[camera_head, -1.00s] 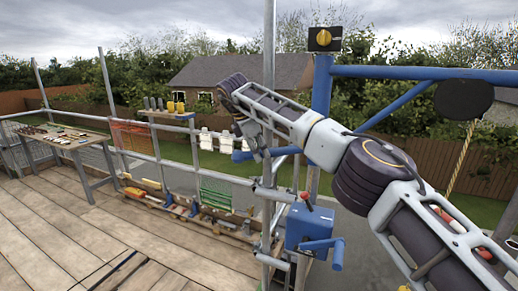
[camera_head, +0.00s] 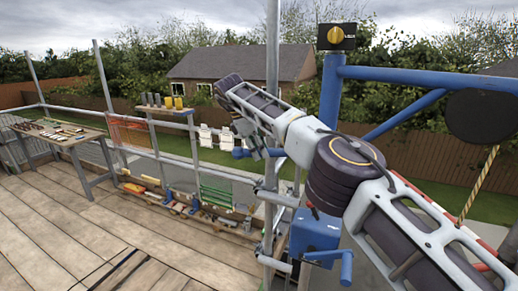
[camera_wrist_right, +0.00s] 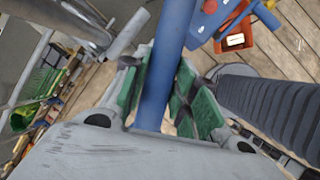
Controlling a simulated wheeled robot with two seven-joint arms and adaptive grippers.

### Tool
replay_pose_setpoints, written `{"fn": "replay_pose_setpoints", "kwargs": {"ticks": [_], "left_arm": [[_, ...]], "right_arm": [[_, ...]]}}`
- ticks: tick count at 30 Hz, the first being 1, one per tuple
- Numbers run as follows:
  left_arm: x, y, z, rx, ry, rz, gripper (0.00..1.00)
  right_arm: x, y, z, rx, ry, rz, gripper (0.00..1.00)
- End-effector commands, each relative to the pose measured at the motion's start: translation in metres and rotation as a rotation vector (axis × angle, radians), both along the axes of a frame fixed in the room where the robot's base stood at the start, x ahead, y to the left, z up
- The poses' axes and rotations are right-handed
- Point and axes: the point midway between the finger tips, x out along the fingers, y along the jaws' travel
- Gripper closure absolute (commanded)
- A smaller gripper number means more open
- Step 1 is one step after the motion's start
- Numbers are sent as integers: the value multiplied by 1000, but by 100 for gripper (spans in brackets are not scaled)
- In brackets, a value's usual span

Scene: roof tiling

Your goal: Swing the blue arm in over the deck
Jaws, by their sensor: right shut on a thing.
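The blue arm (camera_head: 435,75) is a beam reaching right from the top of an upright blue post (camera_head: 331,95). A dark round disc (camera_head: 481,115) and a rope (camera_head: 480,185) hang below it. A blue bar (camera_head: 241,153) sticks out left of the post at my right gripper (camera_head: 262,150). In the right wrist view the green pads of that gripper (camera_wrist_right: 166,88) are shut on the blue bar (camera_wrist_right: 172,45), which runs between them. My right arm hides part of the post and bar. My left gripper is not in view.
A grey scaffold pole (camera_head: 272,90) stands close left of the post. A blue winch box (camera_head: 316,236) with a crank (camera_head: 346,267) sits low on the post. A work table (camera_head: 62,136) and guard rails edge the wooden deck (camera_head: 110,225), which is largely clear.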

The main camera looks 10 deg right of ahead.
Motion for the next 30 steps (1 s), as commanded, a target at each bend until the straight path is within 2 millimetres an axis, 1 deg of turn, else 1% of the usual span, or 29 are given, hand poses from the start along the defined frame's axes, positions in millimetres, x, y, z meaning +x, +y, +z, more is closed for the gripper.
{"fn": "replay_pose_setpoints", "kwargs": {"ticks": [10, 11, 15, 30], "left_arm": [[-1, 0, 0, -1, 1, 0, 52], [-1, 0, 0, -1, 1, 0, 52], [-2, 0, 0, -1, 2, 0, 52], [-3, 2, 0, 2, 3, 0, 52]], "right_arm": [[2, -3, 3, -2, -13, -10, 100], [2, -3, 3, -2, -13, -10, 69], [2, -3, 3, -2, -11, -10, 51], [1, -2, 1, -1, -5, -5, 51]]}}
